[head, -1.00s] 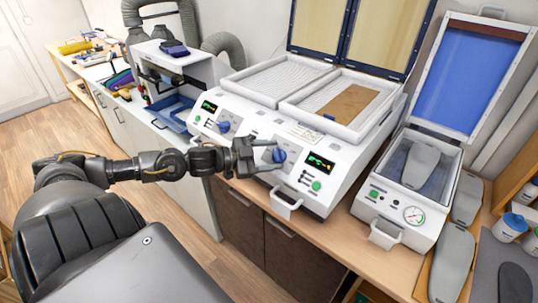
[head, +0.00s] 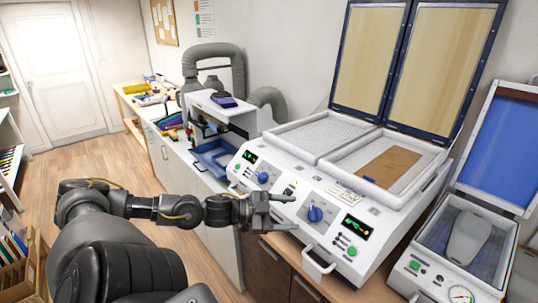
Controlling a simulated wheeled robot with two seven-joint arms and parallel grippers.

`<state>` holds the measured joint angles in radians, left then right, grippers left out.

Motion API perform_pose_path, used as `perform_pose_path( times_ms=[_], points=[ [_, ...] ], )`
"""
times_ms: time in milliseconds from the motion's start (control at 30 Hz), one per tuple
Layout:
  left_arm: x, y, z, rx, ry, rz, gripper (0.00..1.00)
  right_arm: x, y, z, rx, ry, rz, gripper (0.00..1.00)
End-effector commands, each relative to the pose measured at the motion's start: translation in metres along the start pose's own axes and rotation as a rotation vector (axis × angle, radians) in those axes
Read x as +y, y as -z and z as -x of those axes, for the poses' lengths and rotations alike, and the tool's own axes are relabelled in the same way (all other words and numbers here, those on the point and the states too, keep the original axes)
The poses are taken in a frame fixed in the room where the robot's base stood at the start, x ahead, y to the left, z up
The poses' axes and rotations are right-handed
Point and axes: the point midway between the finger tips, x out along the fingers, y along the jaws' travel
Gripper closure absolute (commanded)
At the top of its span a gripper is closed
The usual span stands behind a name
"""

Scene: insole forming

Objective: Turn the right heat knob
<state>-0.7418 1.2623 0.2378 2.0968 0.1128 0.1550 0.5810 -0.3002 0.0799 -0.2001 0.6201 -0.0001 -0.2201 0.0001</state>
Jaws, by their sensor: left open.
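The right heat knob (head: 315,214) is a blue dial on the sloped front panel of the white two-bay heating machine (head: 330,250). It sits left of a dark display with green marks (head: 356,226). My left gripper (head: 296,212) is open and empty, just left of the knob in the head view. Its two fingers point at the knob, one above the other, with a small gap in the picture between tips and knob. The left heat knob (head: 262,177) is also blue, further left. My right gripper does not show.
A handle (head: 318,268) juts from the machine's front below the knob. The machine's framed lids (head: 415,60) stand open. A vacuum unit (head: 440,262) with a gauge and raised blue lid stands at right. A blue tray (head: 212,157) lies on the left counter.

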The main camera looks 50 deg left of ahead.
Motion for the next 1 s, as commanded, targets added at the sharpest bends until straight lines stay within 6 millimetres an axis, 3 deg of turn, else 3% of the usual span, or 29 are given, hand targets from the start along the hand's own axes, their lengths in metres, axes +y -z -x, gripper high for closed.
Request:
perform_pose_path(
  times_ms=[200,400,1000],
  points=[
    [0.0,0.0,0.031,-0.004,0.001,0.002,0.36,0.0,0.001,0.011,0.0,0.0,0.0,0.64],
    [0.0,0.0,0.049,0.0,0.001,0.002,0.36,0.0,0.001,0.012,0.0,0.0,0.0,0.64],
    [0.0,0.0,0.054,0.0,0.0,0.0,0.36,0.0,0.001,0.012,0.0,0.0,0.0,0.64]
  ],
)
